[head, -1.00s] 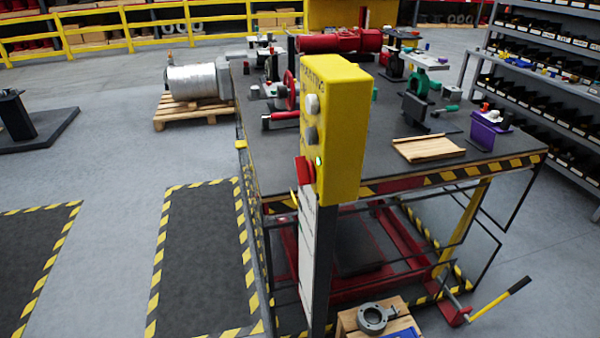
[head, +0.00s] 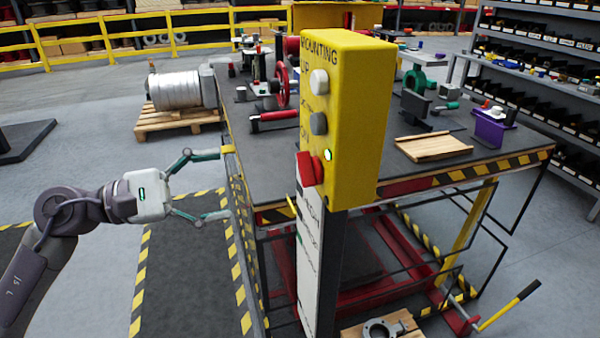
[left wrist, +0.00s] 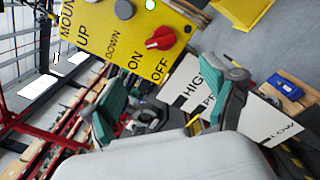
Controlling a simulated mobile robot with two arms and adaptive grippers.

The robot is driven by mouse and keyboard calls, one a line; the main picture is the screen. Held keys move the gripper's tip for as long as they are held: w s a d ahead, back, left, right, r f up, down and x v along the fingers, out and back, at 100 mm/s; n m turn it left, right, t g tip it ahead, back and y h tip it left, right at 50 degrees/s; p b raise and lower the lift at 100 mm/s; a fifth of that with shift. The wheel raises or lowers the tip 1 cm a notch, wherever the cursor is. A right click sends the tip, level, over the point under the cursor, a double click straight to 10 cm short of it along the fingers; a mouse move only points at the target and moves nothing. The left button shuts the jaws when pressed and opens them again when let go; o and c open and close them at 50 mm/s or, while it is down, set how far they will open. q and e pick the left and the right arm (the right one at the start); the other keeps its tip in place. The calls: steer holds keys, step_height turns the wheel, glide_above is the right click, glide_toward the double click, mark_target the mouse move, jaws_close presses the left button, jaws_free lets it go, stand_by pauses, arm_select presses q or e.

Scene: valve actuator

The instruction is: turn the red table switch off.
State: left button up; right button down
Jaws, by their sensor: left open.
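The red switch (head: 308,170) is a rotary knob low on the yellow control box (head: 352,120). In the left wrist view the red switch (left wrist: 160,38) sits above the printed words ON and OFF. Its pale mark appears to lie on the ON side. A green light (head: 328,155) on the box is lit. My left gripper (head: 229,182) is open and empty, to the left of the box and apart from the switch. In the left wrist view the green fingers of my left gripper (left wrist: 168,95) are spread below the knob. My right gripper is not in view.
The box stands on a post with a white label panel (head: 308,255). A dark worktable (head: 375,150) with tools and a purple bin (head: 488,132) is behind it. White and grey buttons (head: 319,82) are above the switch. Open floor lies left of the post.

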mark_target(303, 170)
arm_select(q)
steer(key=p+x, duration=0.3)
steer(key=x, duration=0.3)
steer(key=p+x, duration=0.3)
steer(key=x, duration=0.3)
steer(key=shift+s+d+r, duration=0.1)
steer(key=shift+d+r, duration=0.1)
steer(key=shift+d, duration=0.25)
steer(key=shift+d+f, duration=0.15)
steer(key=shift+d, duration=0.35)
steer(key=c, duration=1.2)
steer(key=shift+o, duration=0.2)
